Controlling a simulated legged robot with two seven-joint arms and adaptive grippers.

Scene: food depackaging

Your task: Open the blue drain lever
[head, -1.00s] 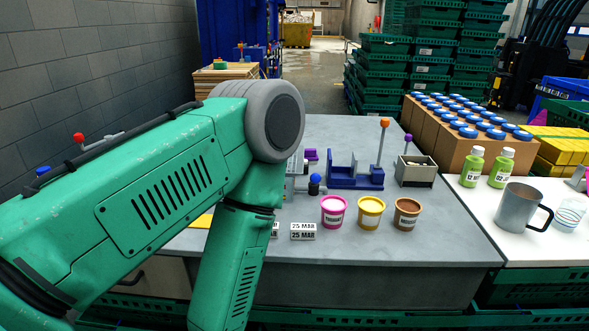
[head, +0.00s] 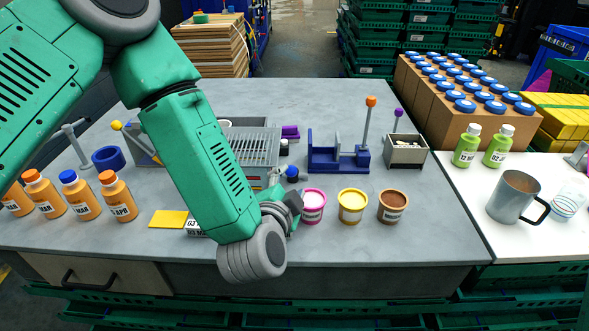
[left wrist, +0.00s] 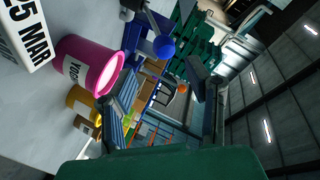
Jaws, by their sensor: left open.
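The blue drain lever (head: 292,171) is a short grey stem with a blue ball knob, at the front right of a grey metal drain tray (head: 262,150) on the table. In the left wrist view the blue knob (left wrist: 163,46) shows ahead, above the gap between the fingers. My left gripper (head: 290,204) is in front of the knob in the head view, apart from it, beside the pink yogurt cup (head: 313,206). It is open and empty in the left wrist view (left wrist: 160,95). My left forearm hides part of the drain tray. My right gripper is not in view.
Yellow (head: 352,206) and brown (head: 393,206) cups stand right of the pink one. A blue fixture (head: 338,165) with an orange-knobbed lever stands behind them. Orange bottles (head: 117,196) are at left. A date block (head: 196,228) lies by my wrist. The table's front right is clear.

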